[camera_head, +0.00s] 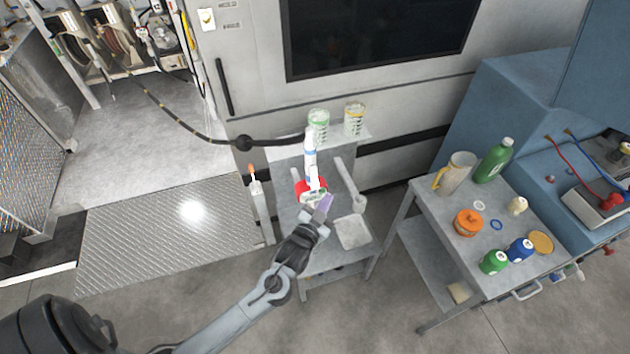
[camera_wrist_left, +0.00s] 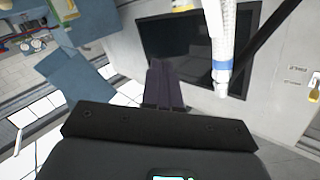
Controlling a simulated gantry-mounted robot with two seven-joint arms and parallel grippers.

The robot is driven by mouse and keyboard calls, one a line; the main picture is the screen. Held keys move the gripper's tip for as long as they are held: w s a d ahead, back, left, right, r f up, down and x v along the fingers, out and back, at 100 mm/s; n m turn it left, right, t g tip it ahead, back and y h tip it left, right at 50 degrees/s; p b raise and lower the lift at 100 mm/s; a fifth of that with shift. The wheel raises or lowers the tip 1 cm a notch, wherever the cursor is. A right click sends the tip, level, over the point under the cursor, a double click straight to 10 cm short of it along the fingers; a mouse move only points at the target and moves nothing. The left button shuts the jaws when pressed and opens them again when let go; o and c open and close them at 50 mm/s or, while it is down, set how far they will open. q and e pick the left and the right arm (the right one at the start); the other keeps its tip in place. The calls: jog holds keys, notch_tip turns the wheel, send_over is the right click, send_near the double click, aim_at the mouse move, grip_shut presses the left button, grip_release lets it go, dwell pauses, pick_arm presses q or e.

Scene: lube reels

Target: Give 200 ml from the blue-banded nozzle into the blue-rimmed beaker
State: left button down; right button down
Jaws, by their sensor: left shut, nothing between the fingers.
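A white nozzle with a blue band (camera_head: 311,158) stands upright over the small grey bench, with a black hose joined at its top. In the left wrist view the white nozzle (camera_wrist_left: 221,62) and its blue band show to the right of my fingers. My left gripper (camera_head: 323,206) is shut and empty, just below and right of the nozzle; in the wrist view its dark fingers (camera_wrist_left: 166,84) are together. A red part (camera_head: 308,188) shows at the nozzle's lower end, partly hidden by the gripper. I cannot make out a blue-rimmed beaker. My right gripper is not in view.
A green-rimmed beaker (camera_head: 318,121) and a yellow-rimmed beaker (camera_head: 355,116) stand on the bench's back shelf. The black hose (camera_head: 180,119) runs in from the left. A right-hand table (camera_head: 437,226) carries a jug, bottles and an orange container. A diamond-plate platform (camera_head: 165,235) lies left.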

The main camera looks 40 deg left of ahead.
aim_at(314, 183)
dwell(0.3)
pick_arm(q)
jog(key=shift+w+a+f+b, duration=0.45)
jog(key=shift+w+a+b, duration=0.3)
jog(key=shift+a, duration=0.45)
jog(key=shift+w+a+f+b, duration=0.55)
jog(key=shift+a+b, duration=0.35)
jog(key=shift+a, duration=0.35)
jog(key=shift+w+a+f+b, duration=0.4)
jog(key=shift+w+a+b, duration=0.4)
jog(key=shift+a, duration=0.4)
jog(key=shift+w+a+f, duration=0.2)
jog(key=shift+a, duration=0.25)
jog(key=shift+w+a+f, duration=0.15)
jog(key=shift+w+a, duration=0.05)
jog(key=shift+a, duration=0.2)
dwell(0.5)
jog(key=shift+d+r, duration=0.1)
jog(key=shift+d, duration=0.1)
jog(key=shift+s+d+r+p, duration=0.2)
jog(key=shift+s+d+p, duration=0.15)
jog(key=shift+d+p, duration=0.15)
jog(key=shift+s+d, duration=0.15)
jog(key=shift+d, duration=0.05)
jog(key=shift+d+r, duration=0.1)
